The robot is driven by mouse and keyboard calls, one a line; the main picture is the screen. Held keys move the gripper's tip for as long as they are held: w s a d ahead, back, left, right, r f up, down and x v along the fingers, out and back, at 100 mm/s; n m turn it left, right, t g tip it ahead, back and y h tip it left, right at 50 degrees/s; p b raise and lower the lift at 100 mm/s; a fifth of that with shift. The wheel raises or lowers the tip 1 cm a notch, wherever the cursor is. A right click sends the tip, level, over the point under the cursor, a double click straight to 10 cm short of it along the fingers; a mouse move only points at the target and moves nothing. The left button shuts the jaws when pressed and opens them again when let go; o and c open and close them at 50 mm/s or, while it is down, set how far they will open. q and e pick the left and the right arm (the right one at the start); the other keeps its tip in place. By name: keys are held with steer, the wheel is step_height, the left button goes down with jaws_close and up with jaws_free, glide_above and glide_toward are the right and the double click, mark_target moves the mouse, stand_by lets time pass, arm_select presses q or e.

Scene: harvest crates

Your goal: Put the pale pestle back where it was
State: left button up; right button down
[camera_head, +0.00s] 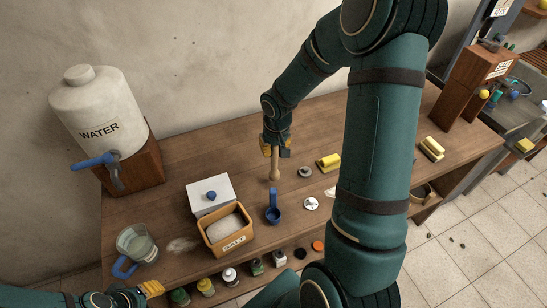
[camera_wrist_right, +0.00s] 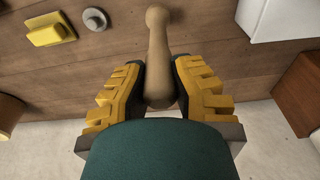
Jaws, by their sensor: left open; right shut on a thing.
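The pale pestle (camera_head: 275,168) hangs roughly upright below my right gripper (camera_head: 275,146) over the middle of the wooden bench. In the right wrist view the right gripper (camera_wrist_right: 160,88) is shut on the pestle (camera_wrist_right: 158,45), with its fingers on both sides of the shaft. I cannot tell if the pestle's lower end touches the bench. My left gripper (camera_head: 150,289) is at the bottom left by the bench's front edge, open and empty, and only partly clear.
Around the pestle lie a blue scoop (camera_head: 273,208), a grey disc (camera_head: 305,172) and a yellow block (camera_head: 328,162). My right arm hides part of the bench.

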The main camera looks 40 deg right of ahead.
mark_target(274, 156)
step_height(274, 156, down, 3)
steer(key=shift+f, duration=0.4)
steer(key=shift+b, duration=0.3)
steer(key=c, duration=0.9)
jaws_free()
steer(key=shift+f, duration=0.1)
steer(key=shift+c, duration=0.2)
